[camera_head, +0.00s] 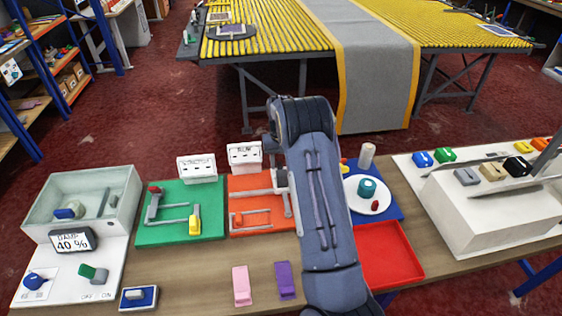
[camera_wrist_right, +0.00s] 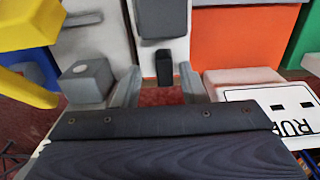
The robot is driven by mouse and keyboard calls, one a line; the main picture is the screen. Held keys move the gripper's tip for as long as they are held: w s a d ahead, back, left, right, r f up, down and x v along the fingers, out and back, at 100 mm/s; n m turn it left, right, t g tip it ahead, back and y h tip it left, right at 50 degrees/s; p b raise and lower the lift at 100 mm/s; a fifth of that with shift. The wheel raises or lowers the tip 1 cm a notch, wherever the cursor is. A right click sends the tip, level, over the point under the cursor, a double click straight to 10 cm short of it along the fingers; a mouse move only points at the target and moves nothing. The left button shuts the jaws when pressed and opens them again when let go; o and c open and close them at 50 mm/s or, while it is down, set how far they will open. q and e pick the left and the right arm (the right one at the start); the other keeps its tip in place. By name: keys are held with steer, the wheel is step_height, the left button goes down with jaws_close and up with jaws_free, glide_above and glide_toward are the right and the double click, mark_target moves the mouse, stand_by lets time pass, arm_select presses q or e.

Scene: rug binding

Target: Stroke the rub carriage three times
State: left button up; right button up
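The orange rub board (camera_head: 262,185) lies mid-table, with a sign that appears to read RUB (camera_head: 244,155) behind it. Contact is unclear. My left gripper is out of view.
A green board (camera_head: 180,212) with a yellow block lies left of the orange one. A red tray (camera_head: 389,256) and a blue board with a white plate (camera_head: 368,199) are at right. Pink (camera_head: 241,287) and purple (camera_head: 285,281) blocks lie in front.

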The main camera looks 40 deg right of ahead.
mark_target(281, 166)
step_height(281, 166, up, 8)
steer(key=shift+f+b, duration=0.1)
steer(key=shift+b, duration=0.65)
steer(key=shift+s+a+f+p, duration=0.25)
steer(key=shift+f+p, duration=0.2)
steer(key=shift+p, duration=0.3)
steer(key=shift+s+f+g+p, duration=0.15)
steer(key=shift+g+p, duration=0.15)
steer(key=shift+p, duration=0.55)
steer(key=shift+w+r+p, duration=0.35)
steer(key=shift+r+p, duration=0.2)
steer(key=shift+w+f+p, duration=0.1)
steer(key=shift+f+p, duration=1)
steer(key=shift+f, duration=2.75)
